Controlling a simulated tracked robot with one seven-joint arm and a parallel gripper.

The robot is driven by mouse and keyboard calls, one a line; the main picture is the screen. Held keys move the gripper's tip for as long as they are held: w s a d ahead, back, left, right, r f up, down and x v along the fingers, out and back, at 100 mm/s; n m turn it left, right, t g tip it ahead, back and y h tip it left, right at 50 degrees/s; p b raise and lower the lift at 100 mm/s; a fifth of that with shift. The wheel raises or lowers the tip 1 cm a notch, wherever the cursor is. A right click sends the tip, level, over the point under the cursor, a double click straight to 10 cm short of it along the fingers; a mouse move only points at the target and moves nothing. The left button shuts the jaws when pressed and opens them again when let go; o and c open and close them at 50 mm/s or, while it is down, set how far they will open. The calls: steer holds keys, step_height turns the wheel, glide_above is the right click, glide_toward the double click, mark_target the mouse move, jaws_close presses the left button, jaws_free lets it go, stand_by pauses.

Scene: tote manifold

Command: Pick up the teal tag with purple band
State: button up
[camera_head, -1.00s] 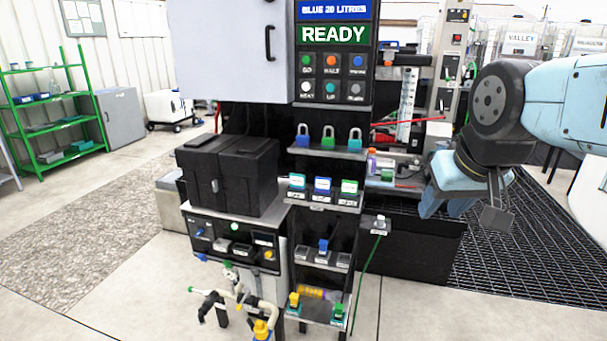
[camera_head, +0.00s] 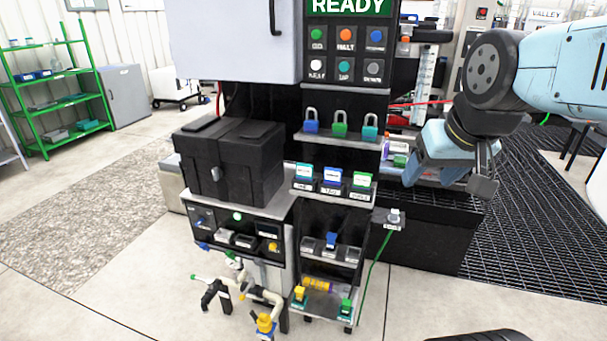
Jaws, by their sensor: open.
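A teal tag (camera_head: 304,171) with a white face stands at the left end of a row of three tags on the middle shelf of the black station. I cannot make out a purple band on it at this size. A blue tag (camera_head: 333,176) and a green tag (camera_head: 362,180) stand to its right.
Three padlocks (camera_head: 340,130) stand on the shelf above the tags. A black box (camera_head: 229,163) sits to the left. A lower shelf (camera_head: 325,303) holds small coloured items. Pipe fittings (camera_head: 238,292) stick out in front. The concrete floor (camera_head: 150,285) at left is clear.

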steer(key=o, duration=0.4)
steer(key=w+a+y, duration=0.1)
steer(key=w+a, duration=0.2)
steer(key=w, duration=0.1)
steer(key=w+a+f+t+y, duration=0.1)
steer(key=w+a, duration=0.3)
steer(key=w, duration=0.1)
steer(key=w+a+t+y, duration=0.1)
steer(key=w+a, duration=0.2)
steer(key=w, duration=0.1)
steer(key=shift+w+a+f, duration=0.2)
steer(key=shift+f, duration=0.2)
steer(key=w+a+f+m+t+h, duration=0.4)
steer(key=w+a+f+t, duration=0.1)
steer(key=w+a+f, duration=0.7)
steer(key=t+h, duration=0.4)
steer(key=h, duration=0.1)
glide_toward(304, 171)
steer(key=shift+h, duration=0.3)
steer(key=shift+x, duration=4.15)
